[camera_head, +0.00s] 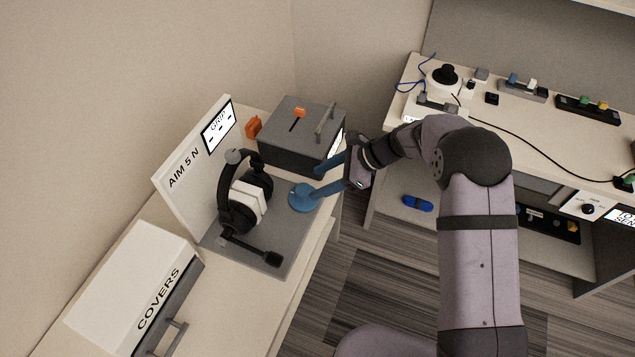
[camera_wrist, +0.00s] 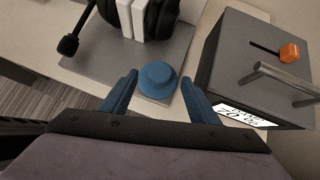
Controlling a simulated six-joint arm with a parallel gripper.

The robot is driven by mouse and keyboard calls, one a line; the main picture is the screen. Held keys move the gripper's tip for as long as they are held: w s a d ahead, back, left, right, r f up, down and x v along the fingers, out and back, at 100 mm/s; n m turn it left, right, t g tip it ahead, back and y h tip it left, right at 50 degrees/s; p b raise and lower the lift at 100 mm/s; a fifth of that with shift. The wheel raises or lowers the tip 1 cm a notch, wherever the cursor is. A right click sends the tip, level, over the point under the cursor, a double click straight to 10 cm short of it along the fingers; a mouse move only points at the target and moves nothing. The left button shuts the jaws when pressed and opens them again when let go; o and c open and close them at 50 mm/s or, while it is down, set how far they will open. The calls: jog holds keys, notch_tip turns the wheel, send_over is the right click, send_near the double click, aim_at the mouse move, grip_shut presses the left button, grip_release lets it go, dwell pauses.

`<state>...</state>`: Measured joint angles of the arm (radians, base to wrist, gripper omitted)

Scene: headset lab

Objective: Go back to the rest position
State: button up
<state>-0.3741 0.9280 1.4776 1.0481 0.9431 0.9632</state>
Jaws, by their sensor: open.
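My gripper (camera_head: 328,175) has blue fingers and is open. In the head view it reaches left over the front right of the grey headset base. In the wrist view its fingers (camera_wrist: 160,92) stand apart, with a round blue knob (camera_wrist: 159,79) beyond and between them. The knob (camera_head: 303,197) sits on the grey base plate (camera_head: 283,233) and is apart from any grip that I can see. A black headset (camera_head: 258,183) with white pads and a boom microphone stands on that plate; it also shows in the wrist view (camera_wrist: 155,15).
A grey box (camera_head: 300,155) with an orange slider and a bar handle stands close to my gripper. A white "AIM 5 N" panel (camera_head: 195,175) is behind the headset. A "COVERS" box (camera_head: 130,275) is at lower left. A second bench (camera_head: 540,130) with devices is at right.

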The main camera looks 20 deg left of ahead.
dwell(0.3)
jog(key=d+f+n, duration=0.1)
jog(key=n, duration=0.1)
jog(key=d+f+n+h, duration=0.1)
jog(key=s+f+n, duration=0.1)
jog(key=n, duration=0.1)
jog(key=shift+d+n+h, duration=0.3)
jog(key=shift+d, duration=0.1)
jog(key=s+d+f+n+g+h, duration=0.1)
jog(key=s+d+f+n+h, duration=0.25)
jog(key=s+d, duration=0.4)
jog(key=s+d+f+n+g+h, duration=0.1)
jog(key=s+d+f+n+h, duration=0.1)
jog(key=s+d+n, duration=0.5)
jog(key=s+d+r+n+h, duration=0.1)
jog(key=s+d+r, duration=0.3)
jog(key=d, duration=0.3)
jog(key=s+d+r+h, duration=0.1)
jog(key=s+d+r, duration=0.2)
jog(key=d+r, duration=0.3)
jog(key=w+d+r+m+t, duration=0.2)
jog(key=w+d+r+t, duration=0.1)
jog(key=d+r+t, duration=0.1)
jog(key=shift+w+d+r, duration=0.15)
jog(key=shift+d+r, duration=0.3)
jog(key=shift+r, duration=0.35)
